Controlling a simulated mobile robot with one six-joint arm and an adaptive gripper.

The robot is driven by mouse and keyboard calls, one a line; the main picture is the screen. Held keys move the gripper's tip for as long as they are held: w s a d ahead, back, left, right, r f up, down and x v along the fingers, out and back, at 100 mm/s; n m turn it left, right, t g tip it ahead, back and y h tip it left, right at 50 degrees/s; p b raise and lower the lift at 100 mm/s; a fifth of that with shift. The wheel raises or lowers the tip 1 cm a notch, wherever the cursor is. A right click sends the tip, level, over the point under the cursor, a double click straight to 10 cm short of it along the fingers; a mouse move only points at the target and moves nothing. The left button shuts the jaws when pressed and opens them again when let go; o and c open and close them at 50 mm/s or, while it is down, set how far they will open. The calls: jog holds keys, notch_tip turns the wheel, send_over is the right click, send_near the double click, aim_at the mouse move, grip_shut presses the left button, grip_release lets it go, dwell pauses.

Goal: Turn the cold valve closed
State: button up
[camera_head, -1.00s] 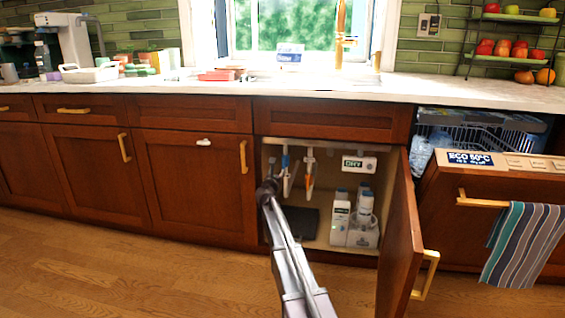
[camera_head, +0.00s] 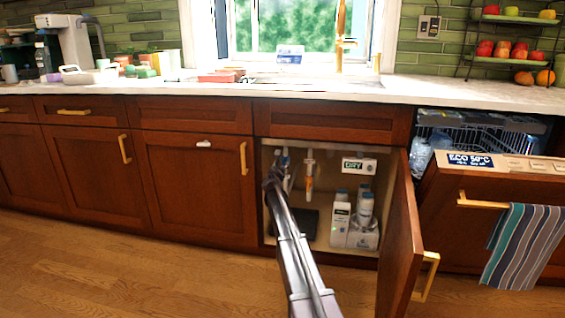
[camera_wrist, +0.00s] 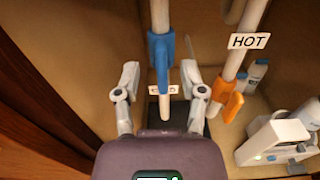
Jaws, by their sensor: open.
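The blue valve handle (camera_wrist: 161,62) sits on a white vertical pipe (camera_wrist: 160,14) inside the open sink cabinet. It hangs roughly in line with the pipe. A small white label (camera_wrist: 171,90) shows behind its lower end, mostly covered. My gripper (camera_wrist: 159,72) is open, its fingers to the left and right of the blue handle in the wrist view, with gaps on both sides. I cannot tell the exact depth between them. In the head view my gripper (camera_head: 272,172) reaches into the cabinet's left part and hides most of the blue valve.
An orange valve handle (camera_wrist: 228,96) hangs on the pipe with a HOT label (camera_wrist: 249,41), to the right. White bottles (camera_head: 340,218) stand in the cabinet. The open cabinet door (camera_head: 400,235) is at right, the cabinet wall (camera_wrist: 45,85) close at left.

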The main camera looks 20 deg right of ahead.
aim_at(283, 161)
jog(key=shift+x, duration=2.35)
